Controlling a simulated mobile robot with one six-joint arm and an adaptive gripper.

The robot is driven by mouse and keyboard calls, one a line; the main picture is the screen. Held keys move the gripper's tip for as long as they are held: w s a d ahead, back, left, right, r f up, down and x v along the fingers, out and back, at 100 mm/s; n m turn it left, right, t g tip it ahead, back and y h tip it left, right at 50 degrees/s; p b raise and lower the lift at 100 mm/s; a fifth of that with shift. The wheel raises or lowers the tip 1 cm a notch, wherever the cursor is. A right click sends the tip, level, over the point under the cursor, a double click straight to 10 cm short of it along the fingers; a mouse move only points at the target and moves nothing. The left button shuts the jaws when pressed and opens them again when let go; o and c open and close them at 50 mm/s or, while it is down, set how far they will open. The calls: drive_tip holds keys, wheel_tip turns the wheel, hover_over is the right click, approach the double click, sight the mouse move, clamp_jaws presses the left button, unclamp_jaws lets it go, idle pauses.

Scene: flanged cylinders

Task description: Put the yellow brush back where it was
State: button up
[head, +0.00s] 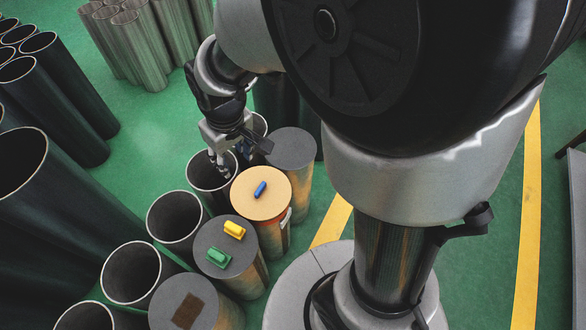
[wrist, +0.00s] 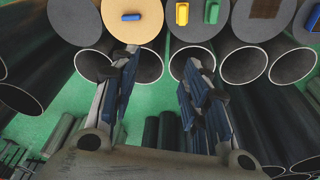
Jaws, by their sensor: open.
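The yellow brush (head: 234,230) lies on the dark grey top of a closed cylinder (head: 238,272), beside a green brush (head: 219,258). In the wrist view the yellow brush (wrist: 182,14) is at the top edge, left of the green brush (wrist: 213,11). A small blue brush (head: 260,189) lies on the tan-topped cylinder (head: 262,205) and also shows in the wrist view (wrist: 131,17). My gripper (head: 222,168) is open and empty, over the open tubes behind the closed cylinders. In the wrist view its fingers (wrist: 160,62) are spread, apart from all brushes.
A closed cylinder with a brown square patch (head: 188,310) stands nearest the front. Open dark tubes (head: 131,272) form a row along the left. Taller black tubes (head: 60,85) and grey tubes (head: 140,45) stand behind. Green floor (head: 160,125) is clear between them.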

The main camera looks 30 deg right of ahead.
drive_tip(key=s+d+r+m+t, duration=0.1)
drive_tip(key=s+d+r, duration=0.2)
drive_tip(key=s+r, duration=0.3)
drive_tip(key=s+d+r+m+t, duration=0.1)
drive_tip(key=s+d+r+m, duration=0.1)
drive_tip(key=s+r, duration=0.4)
drive_tip(key=s+d, duration=0.1)
drive_tip(key=s, duration=0.4)
drive_tip(key=shift+s+r+m, duration=0.15)
drive_tip(key=shift+r+m, duration=0.1)
drive_tip(key=shift+m, duration=0.05)
idle(0.3)
